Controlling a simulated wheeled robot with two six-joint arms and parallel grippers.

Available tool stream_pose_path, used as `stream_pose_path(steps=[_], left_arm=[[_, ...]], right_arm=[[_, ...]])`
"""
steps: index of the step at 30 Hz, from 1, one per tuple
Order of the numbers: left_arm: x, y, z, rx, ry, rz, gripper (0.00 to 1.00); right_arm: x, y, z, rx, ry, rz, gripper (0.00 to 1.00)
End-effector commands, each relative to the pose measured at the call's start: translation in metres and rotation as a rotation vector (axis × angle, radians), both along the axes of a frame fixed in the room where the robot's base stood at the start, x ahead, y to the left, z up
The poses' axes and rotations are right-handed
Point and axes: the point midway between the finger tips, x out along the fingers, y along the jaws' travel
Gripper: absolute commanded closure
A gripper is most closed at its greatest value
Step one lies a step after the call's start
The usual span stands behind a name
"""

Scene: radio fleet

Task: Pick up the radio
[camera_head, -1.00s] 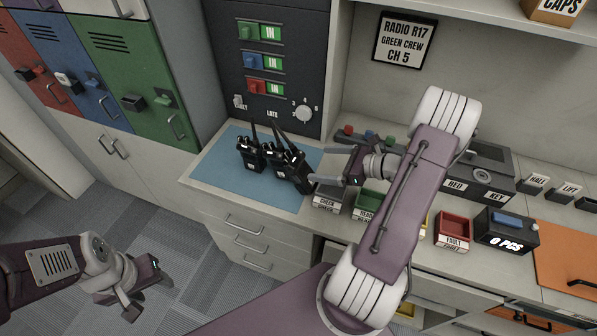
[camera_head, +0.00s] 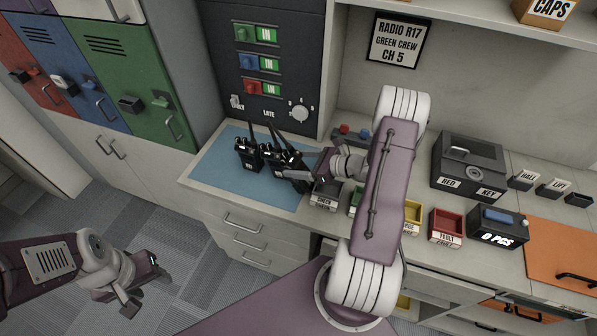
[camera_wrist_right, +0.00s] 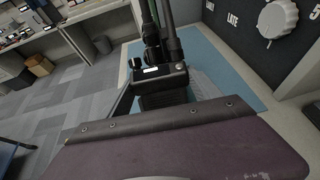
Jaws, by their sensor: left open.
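Black handheld radios with upright antennas stand close together on the blue mat (camera_head: 222,172). The left radio (camera_head: 248,156) stands apart from my grippers. The right radio (camera_head: 277,160) is next to my right gripper (camera_head: 296,164), which reaches in from the right with its fingers apart at the radio's side. In the right wrist view a black radio (camera_wrist_right: 162,82) stands upright just ahead, between the fingers, its lower part hidden by my gripper. I cannot see clear finger contact. My left gripper (camera_head: 148,285) is open and empty over the floor, away from the counter.
A dark panel with switches and a knob (camera_head: 299,114) rises behind the mat. Small labelled bins, including a red bin (camera_head: 447,226), line the counter to the right. A black key box (camera_head: 468,165) stands behind them. The mat's left part is clear.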

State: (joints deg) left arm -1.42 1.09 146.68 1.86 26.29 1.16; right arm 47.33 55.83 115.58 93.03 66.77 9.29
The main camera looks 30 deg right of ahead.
Motion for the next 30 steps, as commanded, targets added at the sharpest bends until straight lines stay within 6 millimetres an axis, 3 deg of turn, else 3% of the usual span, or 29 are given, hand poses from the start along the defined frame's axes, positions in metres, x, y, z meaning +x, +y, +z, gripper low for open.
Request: stream_pose_path(steps=[1, 5, 6, 14, 22, 30], left_arm=[[0.000, 0.000, 0.000, 0.000, 0.000, 0.000, 0.48], [0.000, 0.000, 0.000, 0.000, 0.000, 0.000, 0.48], [0.000, 0.000, 0.000, 0.000, 0.000, 0.000, 0.48], [0.000, 0.000, -0.001, 0.000, 0.000, 0.000, 0.48], [0.000, 0.000, -0.010, 0.000, 0.000, 0.000, 0.48], [0.000, 0.000, -0.020, 0.000, 0.000, 0.000, 0.48]], right_arm=[[0.000, 0.000, 0.000, 0.000, 0.000, -0.001, 0.52], [0.000, 0.000, 0.000, 0.000, 0.000, -0.001, 0.88], [0.000, 0.000, 0.001, 0.000, -0.002, -0.001, 0.91], [0.000, -0.001, 0.004, -0.001, -0.003, 0.000, 0.91], [0.001, -0.001, 0.040, -0.005, -0.006, 0.000, 0.91], [-0.050, -0.039, 0.077, -0.005, -0.005, -0.008, 0.91]])
